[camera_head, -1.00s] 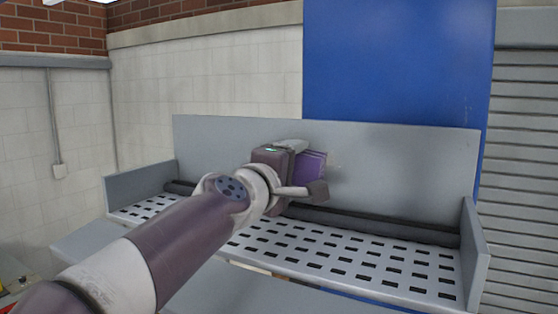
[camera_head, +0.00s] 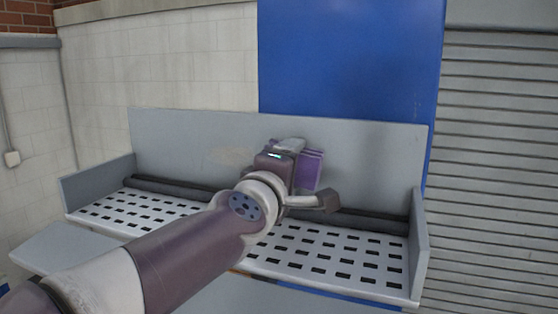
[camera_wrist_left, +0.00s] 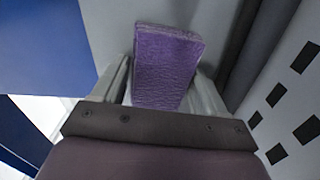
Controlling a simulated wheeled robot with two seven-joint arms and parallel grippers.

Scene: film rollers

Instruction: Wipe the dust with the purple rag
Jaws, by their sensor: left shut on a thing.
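The purple rag (camera_head: 310,168) is a thick, folded cloth in my left gripper (camera_head: 306,176). The gripper is shut on it in front of the grey upright back panel (camera_head: 370,150), right of its middle. The rag also shows in the left wrist view (camera_wrist_left: 167,68), held between the two pale fingers. Whether it touches the panel I cannot tell. A faint brownish dust patch (camera_head: 232,157) shows on the panel, left of the gripper. The panel directly behind the rag and gripper is hidden. My right gripper is not in view.
Below the panel, dark rollers (camera_head: 372,221) run along a perforated grey tray (camera_head: 330,262). Low side walls (camera_head: 420,248) close both ends. A blue column (camera_head: 350,60) stands behind the panel, with a slatted shutter (camera_head: 500,170) at the right.

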